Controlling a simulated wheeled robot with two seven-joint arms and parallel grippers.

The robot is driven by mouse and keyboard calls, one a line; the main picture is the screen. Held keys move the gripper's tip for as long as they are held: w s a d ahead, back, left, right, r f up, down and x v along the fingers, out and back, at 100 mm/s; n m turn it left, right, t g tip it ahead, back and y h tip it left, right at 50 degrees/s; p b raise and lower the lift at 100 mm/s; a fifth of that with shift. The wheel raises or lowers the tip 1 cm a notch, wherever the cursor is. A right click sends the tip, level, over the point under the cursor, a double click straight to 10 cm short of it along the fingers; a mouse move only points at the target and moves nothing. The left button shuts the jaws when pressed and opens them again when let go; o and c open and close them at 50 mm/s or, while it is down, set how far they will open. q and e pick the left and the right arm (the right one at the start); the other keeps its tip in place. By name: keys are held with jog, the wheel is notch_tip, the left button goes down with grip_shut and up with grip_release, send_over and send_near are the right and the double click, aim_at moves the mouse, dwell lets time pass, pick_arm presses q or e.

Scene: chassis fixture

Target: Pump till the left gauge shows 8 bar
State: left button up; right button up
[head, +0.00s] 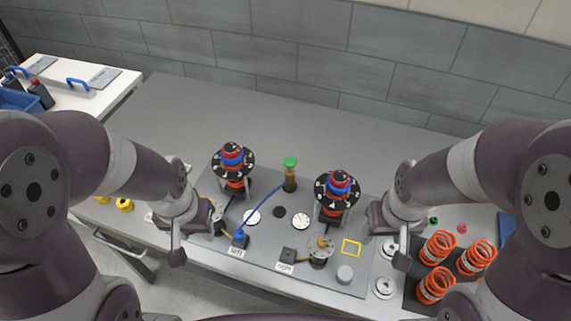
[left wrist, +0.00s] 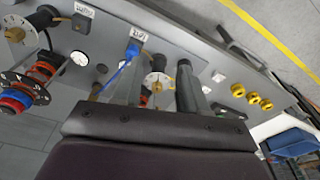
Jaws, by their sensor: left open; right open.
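The pump (head: 290,183) stands upright at the back middle of the grey fixture plate, with a green handle (head: 289,161) on top. A blue hose (head: 263,204) runs from it to a blue connector (head: 240,237) by the "LEFT" label (head: 233,252). My right gripper (head: 392,245) is open at the plate's right side.
Two spring struts with black discs stand left (head: 233,163) and right (head: 337,188) of the pump. A second gauge (head: 301,221), the "RIGHT" label (head: 284,268) and a yellow square outline (head: 351,248) are on the plate. The table behind is clear.

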pick_arm(q)
grip_shut()
dwell(1.7)
